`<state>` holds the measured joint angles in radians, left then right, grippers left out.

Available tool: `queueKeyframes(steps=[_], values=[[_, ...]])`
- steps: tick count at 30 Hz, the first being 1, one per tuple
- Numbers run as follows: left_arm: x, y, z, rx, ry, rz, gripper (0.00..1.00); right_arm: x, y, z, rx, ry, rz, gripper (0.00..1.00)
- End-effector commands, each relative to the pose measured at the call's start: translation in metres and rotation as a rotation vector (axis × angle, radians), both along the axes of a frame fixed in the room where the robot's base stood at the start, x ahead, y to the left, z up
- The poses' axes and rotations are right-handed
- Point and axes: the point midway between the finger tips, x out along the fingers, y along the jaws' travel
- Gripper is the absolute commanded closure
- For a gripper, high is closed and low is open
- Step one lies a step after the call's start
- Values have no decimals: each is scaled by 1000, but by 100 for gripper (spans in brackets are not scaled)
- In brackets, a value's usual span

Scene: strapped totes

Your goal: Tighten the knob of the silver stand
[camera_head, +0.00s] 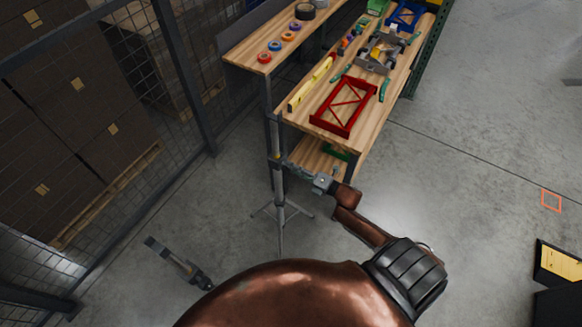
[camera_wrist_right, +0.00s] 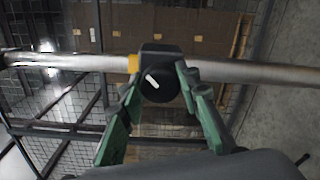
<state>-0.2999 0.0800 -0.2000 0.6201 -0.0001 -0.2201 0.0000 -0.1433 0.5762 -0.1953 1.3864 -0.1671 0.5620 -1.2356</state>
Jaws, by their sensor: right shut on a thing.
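The silver stand (camera_head: 280,215) stands upright on splayed legs on the floor, in front of the workbench. In the right wrist view its pole (camera_wrist_right: 70,62) runs across the picture, with a dark clamp and a yellow collar (camera_wrist_right: 133,64). The round black knob (camera_wrist_right: 158,86) has a white pointer line slanting across its face. My right gripper (camera_wrist_right: 160,82) is shut on the knob, with a green finger on each side. In the head view the right gripper (camera_head: 290,166) reaches the pole from the right; the knob is hidden. My left gripper (camera_head: 160,250) is low at the left, away from the stand.
The wooden workbench (camera_head: 310,118) behind the stand carries a red frame (camera_head: 345,106), a yellow level (camera_head: 311,84), tape rolls and a grey tote (camera_head: 377,62). Mesh fencing (camera_head: 110,90) and stacked boxes are at the left. Open floor (camera_head: 470,180) lies to the right.

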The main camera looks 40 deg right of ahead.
Motion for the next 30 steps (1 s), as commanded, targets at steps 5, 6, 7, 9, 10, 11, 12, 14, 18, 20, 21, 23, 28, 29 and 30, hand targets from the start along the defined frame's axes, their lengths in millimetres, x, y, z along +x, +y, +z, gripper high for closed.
queueKeyframes(steps=[5,6,7,9,10,11,12,14,18,20,21,23,28,29,30], values=[[1,0,6,0,-2,0,52,0,0,0,151,64,-1,94],[2,0,7,0,-3,0,52,0,0,0,187,79,-1,94],[2,0,8,0,-3,0,52,0,0,0,213,90,-1,94],[2,0,10,-1,-4,0,52,-1,0,0,275,116,-1,94],[2,0,11,-1,-4,0,52,0,0,0,301,127,-1,94],[3,0,12,-1,-4,0,52,0,0,0,327,137,-1,94],[3,0,13,-1,-5,0,52,0,0,0,363,152,-1,94],[3,0,15,-1,-5,0,52,0,0,0,416,174,-1,94],[4,0,19,0,-7,0,52,0,0,0,539,225,-2,94],[4,0,20,0,-7,0,52,0,0,0,592,247,-2,94],[5,0,22,0,-8,0,52,0,0,0,626,261,-1,94],[5,0,23,0,-8,0,52,0,0,0,679,283,-1,94],[6,0,28,0,-10,0,52,0,0,0,827,344,-1,94],[6,0,29,0,-10,0,52,0,0,0,855,356,-1,94],[6,0,30,0,-10,0,52,-1,0,-1,890,370,-2,94]])
